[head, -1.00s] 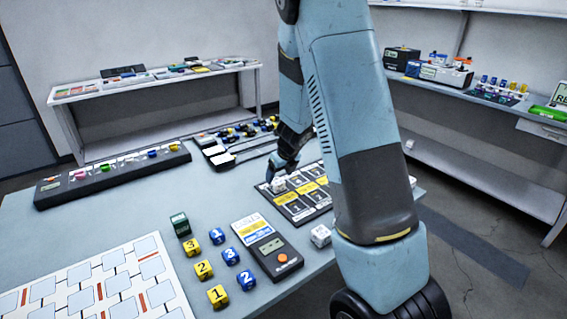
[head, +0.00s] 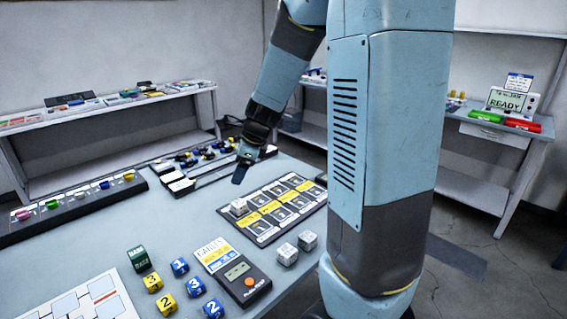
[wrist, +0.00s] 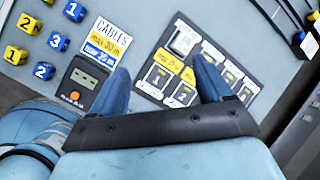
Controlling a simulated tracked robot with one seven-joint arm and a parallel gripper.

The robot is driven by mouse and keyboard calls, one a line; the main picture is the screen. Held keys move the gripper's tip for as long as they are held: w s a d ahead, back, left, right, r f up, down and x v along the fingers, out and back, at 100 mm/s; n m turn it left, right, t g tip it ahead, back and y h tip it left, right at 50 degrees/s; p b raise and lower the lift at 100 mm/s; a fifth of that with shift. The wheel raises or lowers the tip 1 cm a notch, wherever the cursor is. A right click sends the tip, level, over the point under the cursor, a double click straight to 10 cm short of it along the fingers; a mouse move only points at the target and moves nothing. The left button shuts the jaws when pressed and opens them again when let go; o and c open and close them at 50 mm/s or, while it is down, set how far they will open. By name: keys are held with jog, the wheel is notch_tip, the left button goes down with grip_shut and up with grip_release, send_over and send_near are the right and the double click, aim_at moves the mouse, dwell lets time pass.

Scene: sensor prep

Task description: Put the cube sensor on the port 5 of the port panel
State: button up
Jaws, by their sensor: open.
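The port panel (head: 220,212) is a black board with two rows of numbered ports and yellow labels. It also shows in the wrist view (wrist: 153,92). A white cube sensor (head: 239,207) sits on a port at the panel's left end, in the head view. In the wrist view the cube (wrist: 183,41) is at the panel's upper left, and I cannot read the number beneath it. My gripper (head: 243,170) is open and empty, above and apart from the cube. Its two blue fingers (wrist: 157,68) are spread over the panel in the wrist view.
Two more white cubes (head: 287,254) stand by the panel's near edge. A cable tester (head: 238,272), blue and yellow numbered cubes (head: 180,267) and a dark green cube (head: 139,258) lie left of it. A black strip with coloured pieces (head: 70,213) lies at the far left.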

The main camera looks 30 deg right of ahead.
jog(key=s+r+n+h, duration=0.1)
jog(key=s+r+n, duration=0.3)
jog(key=s+n, duration=0.3)
jog(key=s+r+n+h, duration=0.1)
jog(key=s+r+n, duration=0.3)
jog(key=s+n, duration=0.4)
jog(key=s+d+r+n+t+h, duration=0.1)
jog(key=s+r+n, duration=0.4)
jog(key=s+n, duration=0.3)
jog(key=s, duration=0.2)
jog(key=shift+s, duration=0.3)
